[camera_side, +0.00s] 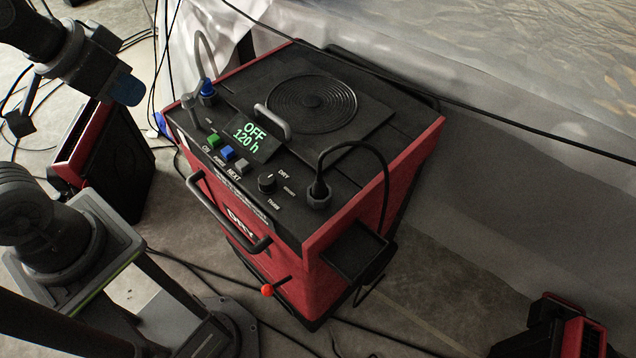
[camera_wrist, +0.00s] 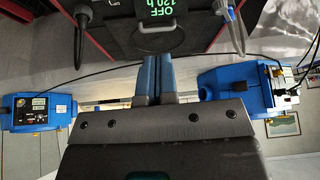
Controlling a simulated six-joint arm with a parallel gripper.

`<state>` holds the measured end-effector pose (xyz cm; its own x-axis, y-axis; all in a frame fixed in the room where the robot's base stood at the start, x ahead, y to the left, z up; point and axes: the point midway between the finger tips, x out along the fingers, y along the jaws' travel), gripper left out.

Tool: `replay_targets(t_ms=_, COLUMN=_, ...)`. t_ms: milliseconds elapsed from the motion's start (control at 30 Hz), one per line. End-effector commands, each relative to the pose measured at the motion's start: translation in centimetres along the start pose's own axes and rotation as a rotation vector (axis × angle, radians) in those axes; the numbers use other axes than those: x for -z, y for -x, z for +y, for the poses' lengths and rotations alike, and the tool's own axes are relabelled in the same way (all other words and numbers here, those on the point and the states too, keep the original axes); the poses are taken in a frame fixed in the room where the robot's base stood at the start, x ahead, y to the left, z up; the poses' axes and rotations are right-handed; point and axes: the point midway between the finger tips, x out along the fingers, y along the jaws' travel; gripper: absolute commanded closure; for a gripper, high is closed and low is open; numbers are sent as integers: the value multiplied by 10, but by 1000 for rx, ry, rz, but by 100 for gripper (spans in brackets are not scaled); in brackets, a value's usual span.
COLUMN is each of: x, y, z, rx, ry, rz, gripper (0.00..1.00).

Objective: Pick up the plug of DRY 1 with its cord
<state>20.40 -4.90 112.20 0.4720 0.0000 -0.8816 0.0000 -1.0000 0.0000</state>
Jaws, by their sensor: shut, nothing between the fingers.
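The red and black dryer (camera_side: 330,245) stands on the floor in the side view, its display (camera_side: 250,138) reading "OFF 120 h". A black plug (camera_side: 318,192) stands upright in the right part of its top panel, near the "DRY" lettering. Its black cord (camera_side: 352,143) arches up and over the right side. I cannot read a "DRY 1" label. My gripper (camera_side: 127,90) is at the upper left, apart from the dryer, plug and cord. In the wrist view its blue fingers (camera_wrist: 155,78) are together and empty. A black plug (camera_wrist: 82,18) shows at the upper left there.
Blue (camera_side: 207,90) and grey (camera_side: 188,103) connectors sit at the panel's left. A handle (camera_side: 272,122) rises beside the display. A small black tray (camera_side: 357,248) juts from the right side. Loose cables cross the floor. Blue machines (camera_wrist: 235,90) show in the wrist view.

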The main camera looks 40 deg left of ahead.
Motion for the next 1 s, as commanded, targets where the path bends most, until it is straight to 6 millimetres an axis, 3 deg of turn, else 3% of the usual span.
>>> replay_targets(t_ms=400, x=0, y=0, z=0, rx=0, ry=0, rz=0, gripper=100)
replay_targets(t_ms=1000, x=0, y=0, z=0, rx=0, ry=0, rz=0, gripper=43)
